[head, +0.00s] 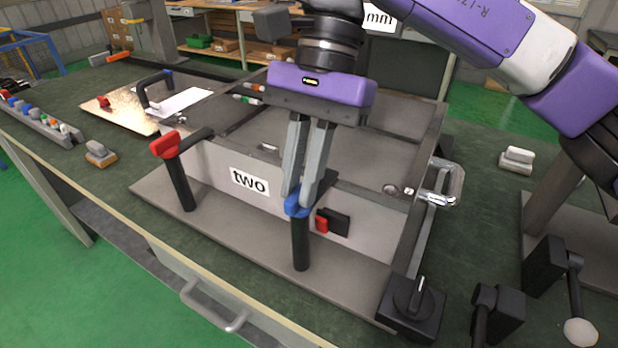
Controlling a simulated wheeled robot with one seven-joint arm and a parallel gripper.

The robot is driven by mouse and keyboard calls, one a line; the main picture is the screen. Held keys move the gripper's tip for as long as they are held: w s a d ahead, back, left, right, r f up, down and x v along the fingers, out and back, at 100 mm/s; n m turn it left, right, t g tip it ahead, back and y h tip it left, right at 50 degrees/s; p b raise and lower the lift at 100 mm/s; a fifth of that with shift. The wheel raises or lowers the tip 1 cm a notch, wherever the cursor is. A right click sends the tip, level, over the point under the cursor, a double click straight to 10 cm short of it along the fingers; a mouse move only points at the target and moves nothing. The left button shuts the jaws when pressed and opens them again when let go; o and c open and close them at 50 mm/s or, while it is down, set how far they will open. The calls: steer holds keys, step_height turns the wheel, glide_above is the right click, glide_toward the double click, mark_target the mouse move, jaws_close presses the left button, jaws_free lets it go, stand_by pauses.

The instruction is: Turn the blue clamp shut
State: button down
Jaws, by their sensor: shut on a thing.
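The blue clamp (298,205) sits on top of a black post at the front of the grey metal box labelled "two" (249,182). My gripper (299,197) points down from above, and its two grey fingers are closed on the blue clamp. The fingers cover part of the clamp. A dark arm shows behind the fingers, but its exact direction is partly hidden. A red clamp (166,145) stands on a similar black post to the left, with its dark arm reaching over the box's edge.
A black rotary knob (414,300) stands at the front right, near a black lever with a pale ball (580,331). A metal latch (441,185) is on the box's right side. A red and black switch (331,222) is on the box front. A plate with a black handle (157,90) lies behind left.

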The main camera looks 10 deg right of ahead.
stand_by(0.3)
steer(key=c, duration=1.4)
jaws_free()
steer(key=shift+c, duration=0.2)
steer(key=p+v, duration=0.1)
steer(key=v, duration=0.7)
